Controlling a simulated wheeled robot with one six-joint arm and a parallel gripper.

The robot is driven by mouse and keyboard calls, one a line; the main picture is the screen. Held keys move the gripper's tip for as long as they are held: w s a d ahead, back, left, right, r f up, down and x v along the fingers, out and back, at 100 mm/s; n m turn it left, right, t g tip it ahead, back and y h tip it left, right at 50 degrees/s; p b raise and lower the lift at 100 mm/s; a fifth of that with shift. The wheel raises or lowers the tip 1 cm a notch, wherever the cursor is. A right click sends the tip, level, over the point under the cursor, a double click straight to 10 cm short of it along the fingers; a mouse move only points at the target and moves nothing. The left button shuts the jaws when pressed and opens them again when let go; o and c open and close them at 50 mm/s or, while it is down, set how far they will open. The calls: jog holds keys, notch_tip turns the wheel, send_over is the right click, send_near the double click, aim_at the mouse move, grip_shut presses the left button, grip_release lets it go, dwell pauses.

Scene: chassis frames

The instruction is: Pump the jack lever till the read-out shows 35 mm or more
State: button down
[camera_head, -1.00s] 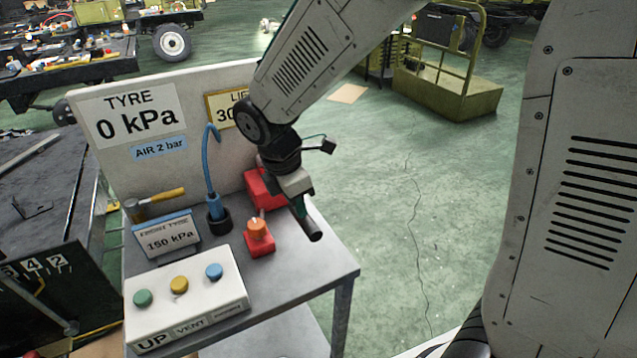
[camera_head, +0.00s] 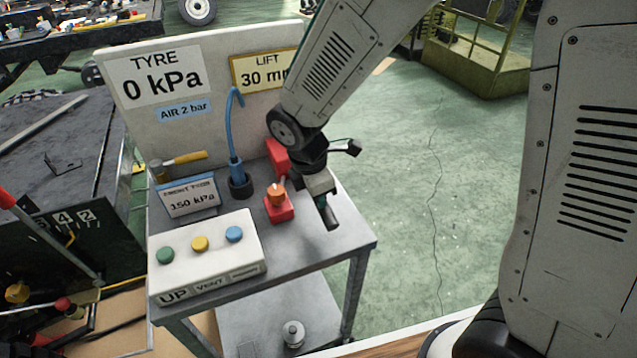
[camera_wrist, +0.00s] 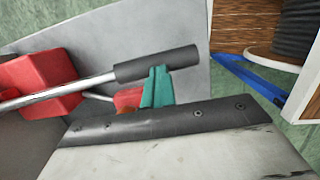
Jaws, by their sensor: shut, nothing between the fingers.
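The read-out sign (camera_head: 265,72) is headed LIFT and shows 30, its right part hidden behind my arm. The red jack (camera_head: 277,157) stands at the right of the bench, partly hidden by my wrist. Its lever has a silver rod (camera_wrist: 90,84) and a black grip (camera_wrist: 155,62), whose end (camera_head: 331,216) shows below my gripper. My gripper (camera_head: 323,196) is at the lever grip. In the wrist view its green fingers (camera_wrist: 158,86) are together, overlapping the grip's edge rather than around it. I cannot tell whether they touch it.
The TYRE sign (camera_head: 163,75) reads 0 kPa. Open floor (camera_head: 410,190) lies right.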

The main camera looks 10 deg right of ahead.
jog(key=s+a+r, duration=0.2)
jog(key=s+r, duration=0.1)
jog(key=r, duration=1)
jog(key=shift+r, duration=0.2)
dwell(1.5)
